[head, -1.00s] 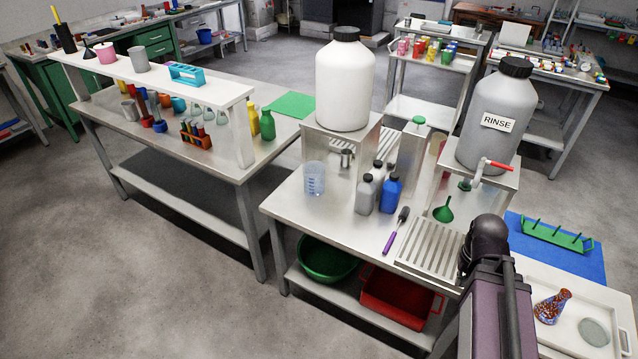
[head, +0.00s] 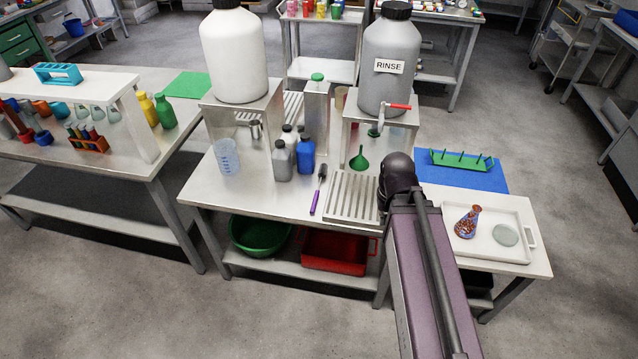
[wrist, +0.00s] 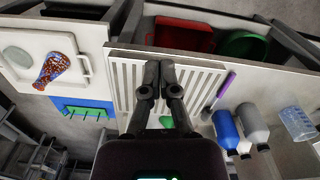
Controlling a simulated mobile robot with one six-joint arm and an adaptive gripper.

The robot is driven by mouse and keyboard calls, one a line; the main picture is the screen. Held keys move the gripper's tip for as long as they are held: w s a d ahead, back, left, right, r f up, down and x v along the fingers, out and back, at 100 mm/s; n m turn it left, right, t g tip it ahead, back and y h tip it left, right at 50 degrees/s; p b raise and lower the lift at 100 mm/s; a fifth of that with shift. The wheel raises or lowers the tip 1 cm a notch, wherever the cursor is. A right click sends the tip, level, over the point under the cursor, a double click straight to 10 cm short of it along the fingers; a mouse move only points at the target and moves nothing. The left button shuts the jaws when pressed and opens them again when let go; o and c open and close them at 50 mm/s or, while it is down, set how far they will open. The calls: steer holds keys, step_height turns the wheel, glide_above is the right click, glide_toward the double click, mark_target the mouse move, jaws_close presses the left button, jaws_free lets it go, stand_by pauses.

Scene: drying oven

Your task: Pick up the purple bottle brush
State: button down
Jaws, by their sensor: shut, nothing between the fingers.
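The purple bottle brush (head: 318,190) lies on the steel table, left of the slatted drain rack, its purple handle toward the front edge and its dark bristle head toward the bottles. In the wrist view the brush (wrist: 222,88) lies right of the drain rack. My gripper (wrist: 160,66) shows in the wrist view with its two dark fingers together and empty, over the drain rack and to the left of the brush. In the head view the gripper's fingers are hidden behind my arm.
Grey and blue bottles (head: 306,155) stand just behind the brush, with a beaker (head: 227,157) farther left. The drain rack (head: 352,196) and a green funnel (head: 359,160) are to its right. A white tray (head: 487,252) holds a speckled flask. Tall tanks stand behind.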

steer(key=c, duration=0.9)
jaws_free()
steer(key=shift+w, duration=0.1)
steer(key=o, duration=0.4)
steer(key=shift+w+a+f, duration=0.15)
steer(key=shift+w+a, duration=0.05)
steer(key=shift+w, duration=0.2)
steer(key=m+b, duration=0.2)
steer(key=b, duration=0.3)
glide_above(315, 197)
step_height(315, 197, down, 5)
steer(key=shift+w, duration=0.1)
step_height(315, 197, down, 9)
steer(key=b, duration=0.9)
steer(key=shift+r, duration=0.2)
